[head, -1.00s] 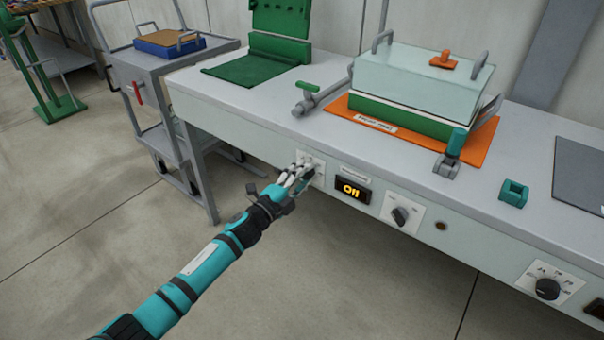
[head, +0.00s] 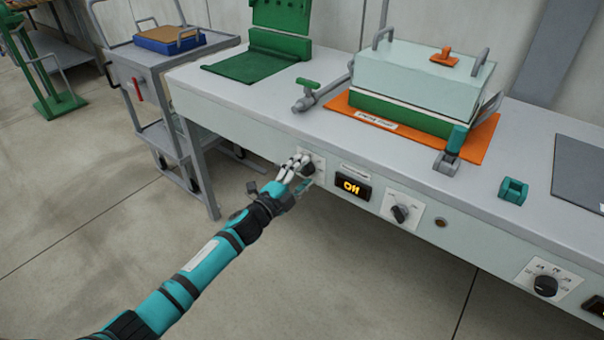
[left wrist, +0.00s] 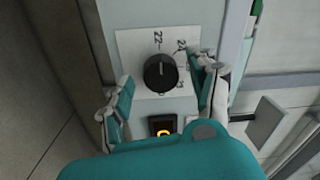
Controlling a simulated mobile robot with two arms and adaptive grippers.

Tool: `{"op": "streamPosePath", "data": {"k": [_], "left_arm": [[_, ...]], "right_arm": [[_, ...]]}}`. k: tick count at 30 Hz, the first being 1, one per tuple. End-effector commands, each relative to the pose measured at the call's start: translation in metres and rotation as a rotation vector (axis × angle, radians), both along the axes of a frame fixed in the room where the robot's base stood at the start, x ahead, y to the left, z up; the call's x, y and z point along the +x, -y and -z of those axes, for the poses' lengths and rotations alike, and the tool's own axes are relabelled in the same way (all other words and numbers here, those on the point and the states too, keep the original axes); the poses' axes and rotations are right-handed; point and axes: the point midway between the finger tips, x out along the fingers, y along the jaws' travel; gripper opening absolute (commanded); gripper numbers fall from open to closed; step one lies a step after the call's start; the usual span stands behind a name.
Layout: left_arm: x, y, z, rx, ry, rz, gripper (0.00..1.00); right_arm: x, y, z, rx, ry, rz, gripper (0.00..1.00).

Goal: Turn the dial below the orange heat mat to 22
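The orange heat mat (head: 480,143) lies on the bench under a lidded propagator box. On the bench front below its left end is a white plate with a black dial (head: 308,168). My left gripper (head: 296,171) is at this dial. In the left wrist view, the dial (left wrist: 161,73) sits between the spread fingers of my left gripper (left wrist: 164,92), with visible gaps on both sides. Its pale pointer mark points up towards the printed 22. Other numbers on the plate are partly hidden by the right finger. My right gripper is not in view.
A lit yellow display (head: 353,187) is right of the dial. A second dial (head: 401,213) and a third dial (head: 545,285) sit further right on the bench front. A grey trolley (head: 165,75) stands left; the floor in front is clear.

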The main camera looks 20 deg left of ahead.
Motion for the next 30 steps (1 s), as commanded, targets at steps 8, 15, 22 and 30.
{"op": "streamPosePath", "data": {"k": [8, 15, 22, 30], "left_arm": [[-0.008, -0.003, 0.001, 0.002, 0.0, 0.0, 0.6], [-0.052, -0.018, 0.004, 0.002, -0.002, 0.002, 0.6], [-0.093, -0.034, 0.006, 0.002, -0.002, 0.001, 0.6], [-0.113, -0.041, 0.006, 0.001, 0.0, 0.0, 0.6]], "right_arm": [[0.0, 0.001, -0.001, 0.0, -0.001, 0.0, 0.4], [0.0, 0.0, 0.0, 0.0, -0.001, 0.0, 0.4], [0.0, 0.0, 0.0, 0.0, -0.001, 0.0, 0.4], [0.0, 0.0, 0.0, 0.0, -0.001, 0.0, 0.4]]}}
